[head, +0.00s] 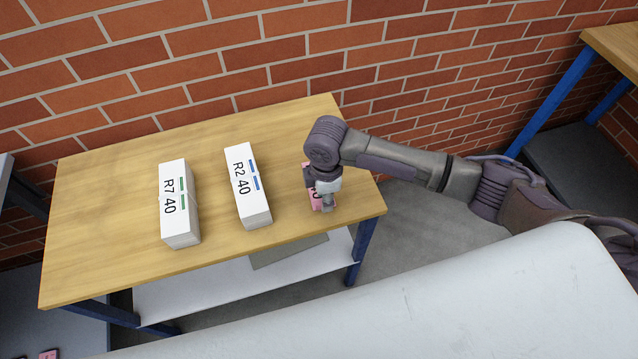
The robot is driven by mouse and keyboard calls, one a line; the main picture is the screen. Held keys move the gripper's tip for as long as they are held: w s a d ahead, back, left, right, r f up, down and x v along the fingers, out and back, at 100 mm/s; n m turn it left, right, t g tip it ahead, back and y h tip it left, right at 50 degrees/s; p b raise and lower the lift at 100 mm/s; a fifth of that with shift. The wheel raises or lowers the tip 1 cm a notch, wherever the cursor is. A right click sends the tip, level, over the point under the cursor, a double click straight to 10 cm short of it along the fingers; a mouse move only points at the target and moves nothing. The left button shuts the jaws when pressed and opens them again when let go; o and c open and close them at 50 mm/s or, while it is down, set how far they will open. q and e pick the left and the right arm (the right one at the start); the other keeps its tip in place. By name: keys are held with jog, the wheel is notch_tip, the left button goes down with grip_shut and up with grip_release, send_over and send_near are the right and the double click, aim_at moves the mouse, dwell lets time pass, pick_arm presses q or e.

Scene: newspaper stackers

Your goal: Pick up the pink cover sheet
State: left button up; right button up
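The pink cover sheet (316,202) is at the right end of the wooden table (110,185). Only small pink parts with a bit of dark print show around my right gripper. My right gripper (327,203) comes in from the right and points down over the pink sheet, hiding much of it. I cannot tell whether the fingers touch the sheet or whether they are open or shut. My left gripper is not in view.
Two white stacks, marked R7 40 (175,200) and R2 40 (246,185), stand left of the gripper. The left part of the tabletop is clear. A brick wall (200,60) runs behind. Another blue-legged table (615,45) is at the upper right.

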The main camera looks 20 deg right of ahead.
jog(key=shift+f, duration=1.25)
grip_shut()
jog(key=shift+r, duration=0.1)
